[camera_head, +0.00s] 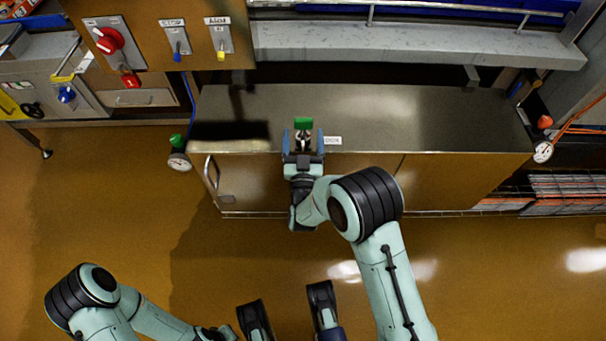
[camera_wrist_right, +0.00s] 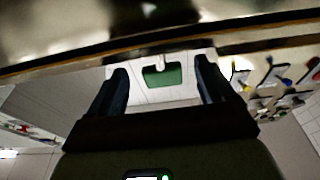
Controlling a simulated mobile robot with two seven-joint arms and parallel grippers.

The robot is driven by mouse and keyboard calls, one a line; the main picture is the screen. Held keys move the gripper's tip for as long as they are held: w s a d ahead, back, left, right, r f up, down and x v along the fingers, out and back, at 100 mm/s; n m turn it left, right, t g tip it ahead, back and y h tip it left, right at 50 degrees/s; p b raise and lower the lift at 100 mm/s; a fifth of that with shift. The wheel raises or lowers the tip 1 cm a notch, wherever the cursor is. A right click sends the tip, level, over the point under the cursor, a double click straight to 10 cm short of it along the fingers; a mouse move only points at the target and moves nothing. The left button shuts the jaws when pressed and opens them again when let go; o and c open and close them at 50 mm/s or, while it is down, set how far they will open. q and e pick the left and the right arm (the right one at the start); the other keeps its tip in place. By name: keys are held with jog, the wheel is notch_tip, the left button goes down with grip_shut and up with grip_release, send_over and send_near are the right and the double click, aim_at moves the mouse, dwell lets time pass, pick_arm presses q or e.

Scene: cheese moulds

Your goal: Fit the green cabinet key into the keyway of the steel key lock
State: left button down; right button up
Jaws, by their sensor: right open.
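The green cabinet key (camera_head: 303,124) is near the front edge of the cabinet top, beside a small white label (camera_head: 332,140). In the right wrist view its green head (camera_wrist_right: 162,76) sits between my fingers with a gap on both sides, and a pale shank runs up from it. My right gripper (camera_head: 303,137) is open around the key, one finger on each side, not closed on it. The steel key lock and its keyway cannot be made out clearly, and I cannot tell whether the shank is in it.
The cabinet top (camera_head: 420,125) is mostly clear. A panel behind left carries a red knob (camera_head: 107,40), a blue key (camera_head: 177,54) and a yellow key (camera_head: 221,53). A steel ledge (camera_head: 420,45) runs along the back. Gauges hang at both cabinet ends.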

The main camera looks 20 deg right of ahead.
pick_arm(q)
jog(key=shift+t, duration=0.8)
jog(key=w+r, duration=0.1)
jog(key=w+r+p, duration=0.1)
jog(key=w, duration=0.2)
jog(key=shift+w+d+r+p, duration=0.15)
jog(key=shift+d+r+p, duration=0.15)
jog(key=shift+r+p, duration=0.1)
pick_arm(e)
jog(key=v, duration=1.1)
jog(key=shift+s, duration=0.4)
